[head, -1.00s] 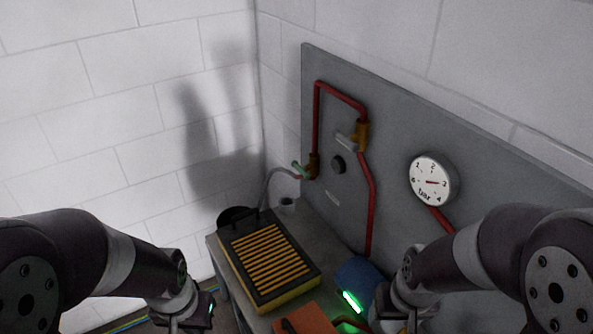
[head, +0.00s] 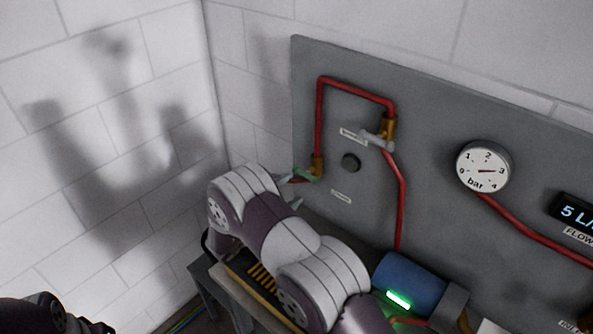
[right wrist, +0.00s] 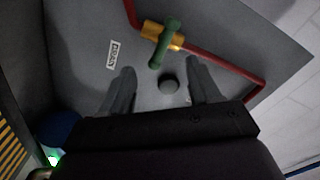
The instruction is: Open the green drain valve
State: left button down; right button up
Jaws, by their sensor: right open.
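The green drain valve handle (head: 307,174) sits on a brass fitting (head: 317,164) at the lower left end of the red pipe on the grey panel. In the right wrist view the green handle (right wrist: 164,45) lies crosswise to its brass body (right wrist: 150,28), beside a DRAIN label (right wrist: 112,54). My right gripper (head: 289,179) is just left of the handle in the head view, partly hidden by its own arm. In the right wrist view its fingers (right wrist: 162,67) are spread and empty. The handle lies just past the fingertips.
Another valve with a grey handle (head: 377,140) is higher on the pipe. A pressure gauge (head: 483,167) reads about 3 bar. A blue cylinder (head: 412,281) stands low, right of my right arm.

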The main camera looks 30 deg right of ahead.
aim_at(304, 175)
jog(key=p+x, duration=0.1)
jog(key=x, duration=0.2)
jog(key=w+p+x, duration=0.1)
jog(key=x, duration=0.2)
jog(key=shift+w+a, duration=0.1)
jog(key=shift+d, duration=0.55)
pick_arm(q)
jog(key=r, duration=0.2)
jog(key=shift+w+a+r, duration=0.25)
jog(key=shift+a+r, duration=0.1)
jog(key=shift+r, duration=0.05)
pick_arm(e)
jog(key=shift+a, duration=0.1)
